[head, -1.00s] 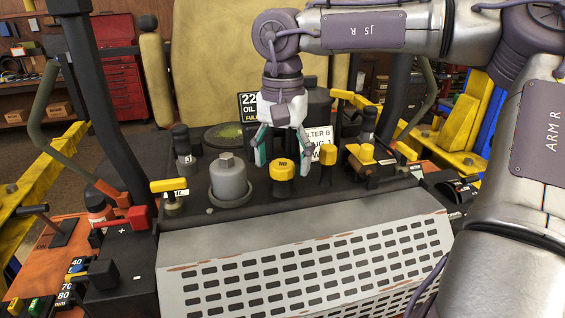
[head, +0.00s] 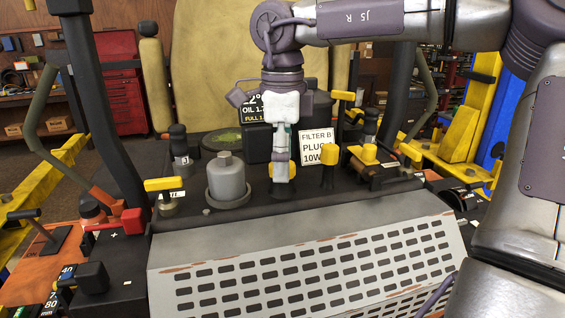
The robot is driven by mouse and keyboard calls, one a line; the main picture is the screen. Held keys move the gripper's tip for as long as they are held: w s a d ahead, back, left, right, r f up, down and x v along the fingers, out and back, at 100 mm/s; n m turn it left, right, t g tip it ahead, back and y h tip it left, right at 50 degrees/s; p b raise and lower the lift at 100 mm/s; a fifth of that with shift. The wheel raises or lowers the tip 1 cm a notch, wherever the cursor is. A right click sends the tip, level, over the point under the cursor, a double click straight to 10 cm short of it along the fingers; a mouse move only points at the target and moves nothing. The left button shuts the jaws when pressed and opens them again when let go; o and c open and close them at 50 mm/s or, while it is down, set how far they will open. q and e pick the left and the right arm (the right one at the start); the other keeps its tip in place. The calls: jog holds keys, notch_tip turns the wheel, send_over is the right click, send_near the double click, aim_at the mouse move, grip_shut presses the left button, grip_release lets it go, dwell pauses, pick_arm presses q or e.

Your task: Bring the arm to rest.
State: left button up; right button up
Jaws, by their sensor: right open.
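My right arm comes in from the right. Its right gripper (head: 282,178) points down over the engine deck and shows edge-on, its near finger in front of a yellow cap (head: 291,169). The fingers are open, one behind the other from this angle. The cap is mostly hidden by the near finger, and I cannot tell whether the fingers touch it. My left gripper is out of view.
A grey filter (head: 228,182) stands left of the gripper, with a yellow-handled dipstick (head: 165,184) beyond it. A perforated grille (head: 310,265) lies in front.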

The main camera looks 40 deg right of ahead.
jog(key=shift+d, duration=0.1)
jog(key=c, duration=1.2)
jog(key=o, duration=0.5)
jog(key=c, duration=0.5)
jog(key=n+p, duration=0.2)
jog(key=n, duration=0.1)
jog(key=shift+r+n, duration=0.2)
jog(key=shift+n, duration=0.1)
jog(key=shift+f+n, duration=0.2)
jog(key=shift+n, duration=0.1)
jog(key=shift+r+p, duration=1.4)
jog(key=shift+r, duration=0.1)
